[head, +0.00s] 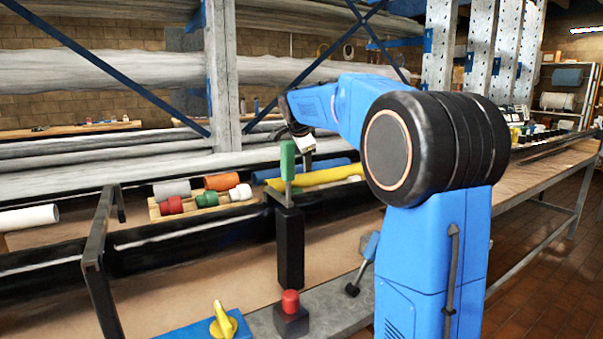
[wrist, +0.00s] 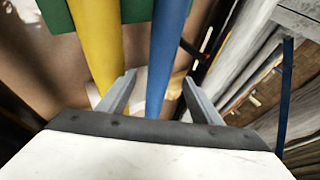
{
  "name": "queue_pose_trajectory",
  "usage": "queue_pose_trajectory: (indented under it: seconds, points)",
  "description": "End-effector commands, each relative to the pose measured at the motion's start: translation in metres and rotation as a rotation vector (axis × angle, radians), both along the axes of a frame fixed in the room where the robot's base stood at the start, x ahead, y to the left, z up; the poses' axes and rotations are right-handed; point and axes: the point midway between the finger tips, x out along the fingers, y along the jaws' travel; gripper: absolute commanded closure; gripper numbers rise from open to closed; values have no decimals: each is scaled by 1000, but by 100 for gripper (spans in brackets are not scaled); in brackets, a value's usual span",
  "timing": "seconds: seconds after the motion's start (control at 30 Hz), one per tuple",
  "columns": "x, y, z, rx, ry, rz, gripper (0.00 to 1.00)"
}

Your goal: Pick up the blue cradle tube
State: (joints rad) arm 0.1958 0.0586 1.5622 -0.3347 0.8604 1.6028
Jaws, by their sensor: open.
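The blue cradle tube (head: 268,175) lies behind the yellow tube (head: 325,176) on the bench in the head view, partly hidden by the green-topped post and my gripper. In the wrist view the blue tube (wrist: 168,45) runs between the two grey fingers of my gripper (wrist: 159,80), with its lower end passing out of sight behind my gripper body. The yellow tube (wrist: 97,45) runs on the left, beside the left finger. My gripper is open, and I see no finger closed on the blue tube. In the head view my gripper (head: 306,158) is small and its fingertips are unclear.
A green-topped black post (head: 287,160) stands in front of the tubes. A black frame (head: 94,250) and a red button box (head: 291,318) are nearer. Wrapped pipes (head: 90,70) fill the rack behind.

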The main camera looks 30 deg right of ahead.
Motion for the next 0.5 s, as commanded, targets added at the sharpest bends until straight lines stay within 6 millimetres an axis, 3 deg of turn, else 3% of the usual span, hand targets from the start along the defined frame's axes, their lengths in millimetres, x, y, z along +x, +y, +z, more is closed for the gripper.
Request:
queue_pose_trajectory:
  seconds: [0.27,0.5]
  points:
    - [8,-5,-10,0,0,0,41]
    - [26,-17,-35,0,1,0,41]
